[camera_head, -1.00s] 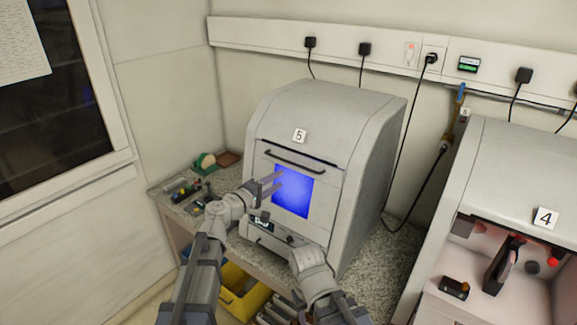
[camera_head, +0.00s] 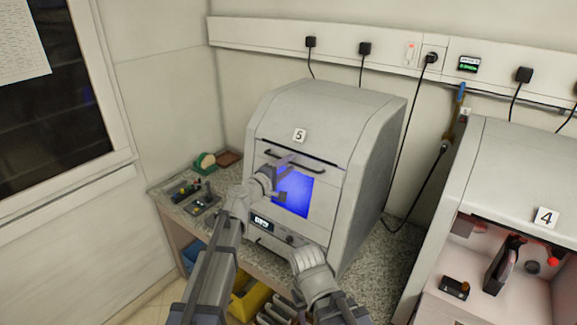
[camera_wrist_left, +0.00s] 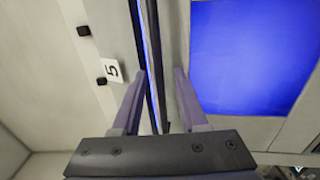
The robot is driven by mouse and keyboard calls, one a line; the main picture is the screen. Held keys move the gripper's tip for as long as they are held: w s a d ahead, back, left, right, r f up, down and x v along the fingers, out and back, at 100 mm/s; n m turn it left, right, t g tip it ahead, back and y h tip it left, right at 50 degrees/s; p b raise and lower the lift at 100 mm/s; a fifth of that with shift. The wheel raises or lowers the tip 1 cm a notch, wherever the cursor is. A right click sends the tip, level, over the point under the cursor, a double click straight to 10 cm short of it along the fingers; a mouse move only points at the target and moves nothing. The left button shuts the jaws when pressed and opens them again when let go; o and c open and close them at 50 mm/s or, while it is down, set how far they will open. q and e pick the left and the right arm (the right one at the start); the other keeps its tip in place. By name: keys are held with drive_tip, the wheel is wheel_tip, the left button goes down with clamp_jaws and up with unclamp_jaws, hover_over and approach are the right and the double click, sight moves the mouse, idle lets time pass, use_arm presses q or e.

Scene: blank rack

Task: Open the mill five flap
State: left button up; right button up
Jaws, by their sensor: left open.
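Mill five is the grey cabinet (camera_head: 372,125) with the "5" label (camera_head: 299,135); the label also shows in the wrist view (camera_wrist_left: 112,71). Its front flap (camera_head: 322,205) looks shut and has a blue-lit window (camera_head: 297,192), seen large in the wrist view (camera_wrist_left: 250,55). A dark bar handle (camera_head: 307,167) runs across the flap's top. My left gripper (camera_head: 287,179) is open at the flap, just below the handle in the head view. In the wrist view its fingers (camera_wrist_left: 158,92) stand either side of a dark bar and a thin bright strip; contact cannot be told.
Mill four (camera_head: 520,180), with its front open, stands at the right. A tool tray (camera_head: 203,203) and a green-topped item (camera_head: 204,161) lie on the bench left of mill five. A yellow bin (camera_head: 247,300) is below. My right arm's links are low in front of mill five.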

use_arm(q)
drive_tip(key=shift+w+d, duration=0.15)
clamp_jaws()
idle(1.4)
